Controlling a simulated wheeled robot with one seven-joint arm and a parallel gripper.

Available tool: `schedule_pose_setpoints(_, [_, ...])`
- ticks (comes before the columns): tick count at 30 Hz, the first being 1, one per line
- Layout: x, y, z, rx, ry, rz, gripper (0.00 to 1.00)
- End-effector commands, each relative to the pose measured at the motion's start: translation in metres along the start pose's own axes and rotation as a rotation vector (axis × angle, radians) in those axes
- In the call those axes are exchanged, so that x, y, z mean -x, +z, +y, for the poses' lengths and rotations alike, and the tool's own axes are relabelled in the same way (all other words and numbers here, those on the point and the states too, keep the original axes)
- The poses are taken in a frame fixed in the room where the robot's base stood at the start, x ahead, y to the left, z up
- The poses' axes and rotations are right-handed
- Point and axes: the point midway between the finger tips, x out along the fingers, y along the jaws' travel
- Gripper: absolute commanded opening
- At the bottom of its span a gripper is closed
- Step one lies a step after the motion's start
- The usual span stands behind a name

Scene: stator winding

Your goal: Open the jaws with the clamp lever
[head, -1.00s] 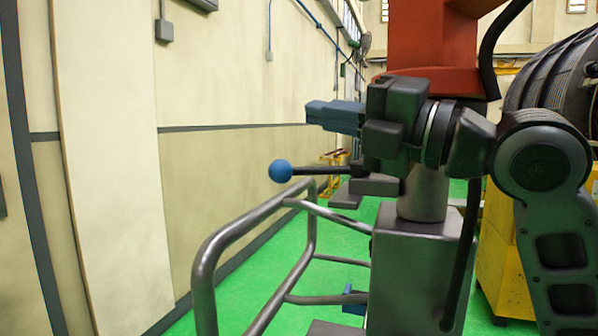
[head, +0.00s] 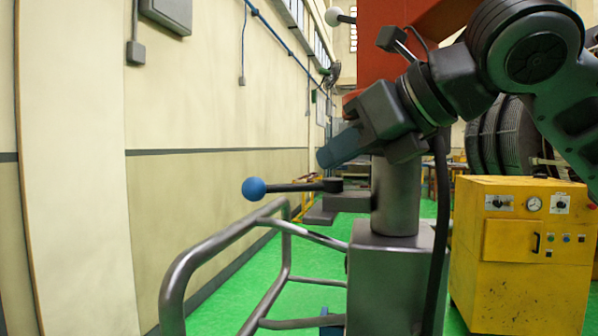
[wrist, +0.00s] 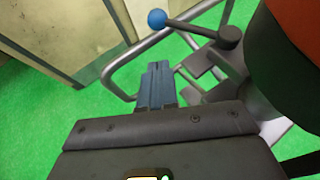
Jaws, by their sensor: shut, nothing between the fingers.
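The clamp lever is a dark rod (head: 295,187) with a blue ball (head: 253,189) at its left end and a hub at its right, beside the grey column (head: 396,200). The lever lies nearly level; its ball also shows at the top of the wrist view (wrist: 157,18). My gripper (head: 326,156) has blue fingers, shut and empty, tilted down to the left. They appear above and right of the ball in the head view, with no visible contact. The wrist view shows the fingers (wrist: 157,66) side by side below the ball. I cannot clearly make out the jaws.
A grey tubular rail (head: 200,250) curves below the lever. Dark plates (head: 346,201) sit near the column. A red-orange body (head: 385,60) rises behind my arm, with a white ball (head: 335,17) near it. A yellow cabinet (head: 520,250) stands right.

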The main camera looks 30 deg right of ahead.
Motion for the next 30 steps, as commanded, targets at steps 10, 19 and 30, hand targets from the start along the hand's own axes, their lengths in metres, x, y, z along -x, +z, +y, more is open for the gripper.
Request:
schedule_pose_setpoints(10, [-0.06,0.001,0.001,-0.006,0.005,0.001,0.0])
schedule_pose_setpoints(19, [-0.112,0.007,0.001,-0.004,0.004,-0.001,0.0])
schedule_pose_setpoints(30, [-0.133,0.012,0.001,-0.003,0.003,-0.003,0.0])
